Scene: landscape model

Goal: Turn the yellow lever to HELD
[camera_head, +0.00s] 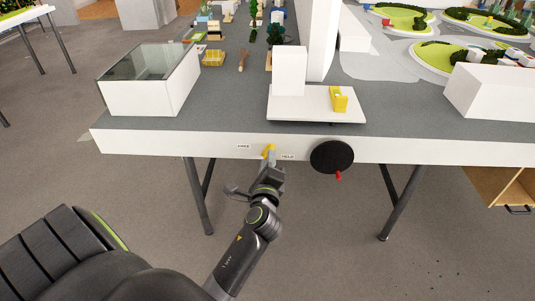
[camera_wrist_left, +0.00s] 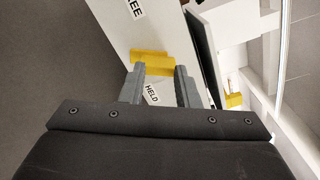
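The yellow lever (camera_head: 268,149) is on the white front edge of the table, between the FREE label (camera_head: 243,146) and the HELD label (camera_head: 288,157). The HELD label (camera_wrist_left: 152,94) shows between the fingers. My right gripper is not in view.
A black disc (camera_head: 332,156) with a red knob (camera_head: 338,175) is on the same edge, right of the HELD label. Above it, a white platform (camera_head: 300,107) carries a yellow block (camera_head: 339,98). A glass-topped white box (camera_head: 150,82) stands at left. Table legs stand below.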

